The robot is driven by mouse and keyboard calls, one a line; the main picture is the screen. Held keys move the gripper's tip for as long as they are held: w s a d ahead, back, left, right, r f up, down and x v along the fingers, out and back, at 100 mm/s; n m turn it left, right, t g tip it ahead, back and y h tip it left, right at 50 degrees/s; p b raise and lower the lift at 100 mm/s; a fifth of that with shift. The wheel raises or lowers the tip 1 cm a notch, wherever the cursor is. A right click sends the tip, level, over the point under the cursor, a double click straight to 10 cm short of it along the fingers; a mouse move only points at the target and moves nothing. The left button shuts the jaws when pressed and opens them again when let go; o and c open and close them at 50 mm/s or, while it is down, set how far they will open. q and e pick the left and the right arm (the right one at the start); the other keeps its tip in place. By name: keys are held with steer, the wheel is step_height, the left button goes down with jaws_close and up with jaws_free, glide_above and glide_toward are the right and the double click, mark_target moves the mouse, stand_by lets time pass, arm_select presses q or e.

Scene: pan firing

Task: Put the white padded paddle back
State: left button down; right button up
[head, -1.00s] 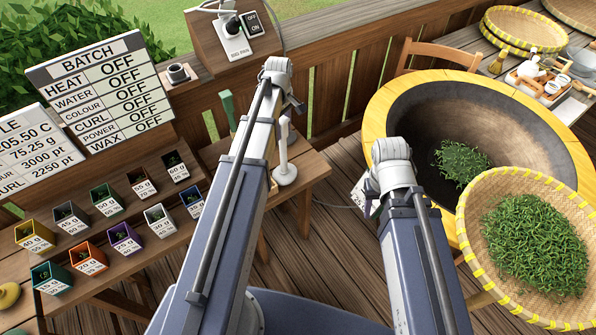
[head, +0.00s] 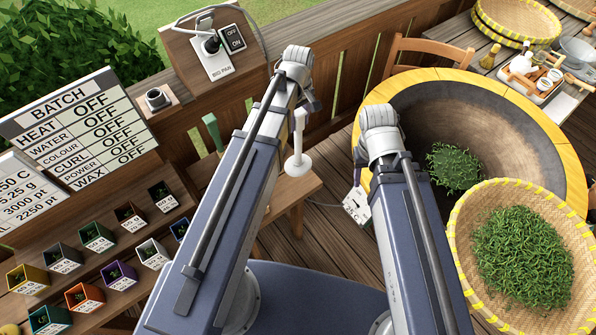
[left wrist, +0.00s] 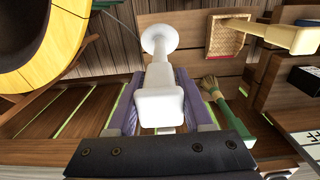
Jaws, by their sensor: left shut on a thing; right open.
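The white padded paddle (head: 298,158) is upright in the head view, its round pad at the bottom, by the right end of the wooden side bench (head: 308,187). I cannot tell whether the pad touches the bench. In the left wrist view the paddle (left wrist: 158,95) is between the purple fingers of my left gripper (left wrist: 160,112), which is shut on its handle. In the head view my left gripper (head: 304,104) is partly hidden by its arm. My right gripper (head: 358,152) is open, mostly hidden behind its own arm, left of the big pan's rim.
The yellow-rimmed pan (head: 548,135) holds green leaves. A woven basket (head: 465,235) of leaves overlaps its front. A green-handled brush (left wrist: 232,115) is beside the paddle. A woven mat (left wrist: 228,38) and a pale-handled tool (left wrist: 262,30) are on the bench. A fence stands behind.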

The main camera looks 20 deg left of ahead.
mark_target(299, 141)
arm_select(q)
step_height(299, 141, down, 10)
steer(key=b, duration=1)
steer(key=shift+r, duration=0.2)
steer(key=shift+c, duration=1.5)
jaws_free()
steer(key=shift+f, duration=0.15)
